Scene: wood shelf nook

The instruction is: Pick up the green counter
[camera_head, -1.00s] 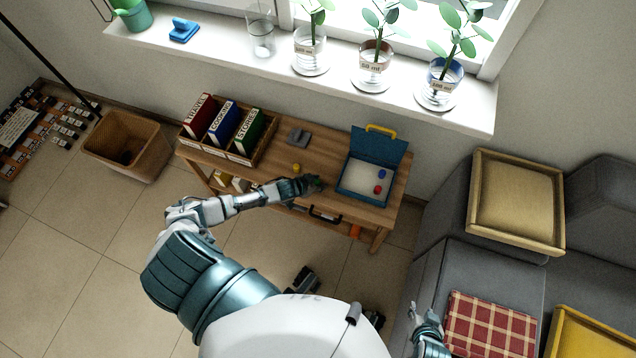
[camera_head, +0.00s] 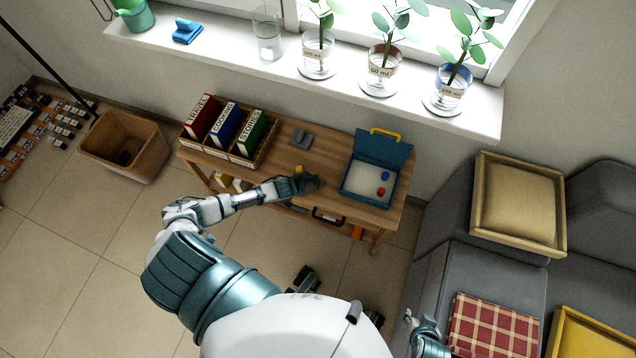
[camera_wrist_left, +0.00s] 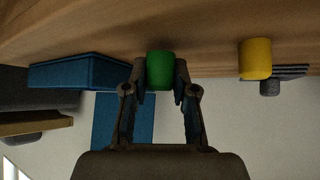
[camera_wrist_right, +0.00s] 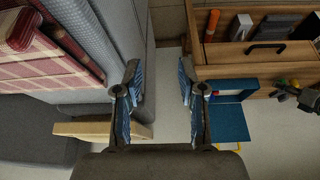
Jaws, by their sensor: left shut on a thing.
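The green counter (camera_wrist_left: 160,71) is a small cylinder between the fingertips of my left gripper (camera_wrist_left: 160,82), which is shut on it. In the left wrist view it is at or very near the wooden bench surface; I cannot tell if it touches. In the head view my left gripper (camera_head: 308,182) is over the front of the bench, left of the blue box, and hides the counter. My right gripper (camera_wrist_right: 160,78) is open and empty, beside the sofa (camera_head: 427,325) in the head view.
A yellow counter (camera_wrist_left: 255,59) stands on the wooden bench (camera_head: 335,212). The open blue box (camera_head: 347,198) holds a blue counter (camera_head: 385,175) and a red counter (camera_head: 381,191). A book tray (camera_head: 263,157) and grey item (camera_head: 301,138) stand behind.

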